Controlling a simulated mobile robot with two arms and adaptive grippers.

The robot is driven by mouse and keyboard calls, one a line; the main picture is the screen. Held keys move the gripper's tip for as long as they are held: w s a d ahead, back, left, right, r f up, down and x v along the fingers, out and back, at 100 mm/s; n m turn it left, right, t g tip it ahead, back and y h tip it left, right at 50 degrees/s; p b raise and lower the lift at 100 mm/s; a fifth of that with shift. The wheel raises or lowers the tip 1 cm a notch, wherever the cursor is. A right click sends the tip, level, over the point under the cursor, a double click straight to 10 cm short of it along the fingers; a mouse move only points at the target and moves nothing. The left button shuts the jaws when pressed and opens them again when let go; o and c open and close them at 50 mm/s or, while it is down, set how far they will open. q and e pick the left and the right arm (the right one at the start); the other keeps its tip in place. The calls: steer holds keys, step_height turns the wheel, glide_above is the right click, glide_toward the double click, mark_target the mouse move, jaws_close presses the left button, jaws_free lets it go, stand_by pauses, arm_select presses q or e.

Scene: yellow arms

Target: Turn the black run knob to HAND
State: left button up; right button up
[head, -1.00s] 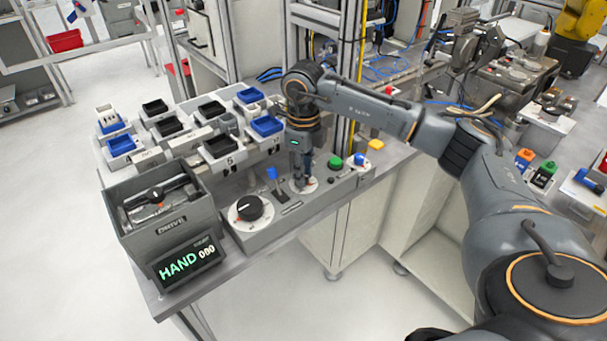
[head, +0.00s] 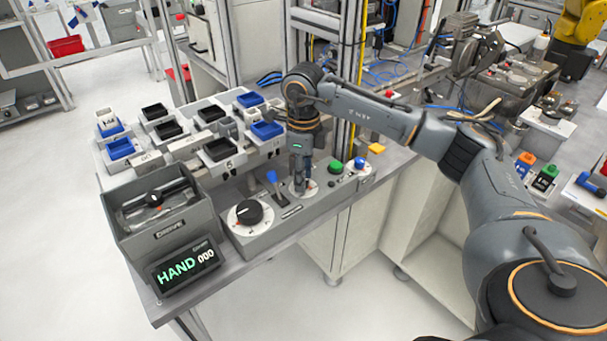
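My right gripper (head: 301,188) points straight down at a small pale dial (head: 312,190) on the grey control panel. Its fingers cover the middle of this dial, so a knob there is hidden, and I cannot tell whether they grip it. A larger black knob (head: 249,212) sits on a white round dial at the panel's left end, apart from the gripper. My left gripper is out of view.
A blue-tipped lever (head: 272,178) stands between the two dials. A green button (head: 335,166) and a blue button (head: 359,163) lie to the right. A grey box (head: 172,238) marked DRIVE stands at the left. Several small blue and black bins (head: 267,131) are behind.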

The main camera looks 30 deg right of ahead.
step_height(320, 180, up, 12)
stand_by(0.7)
stand_by(0.5)
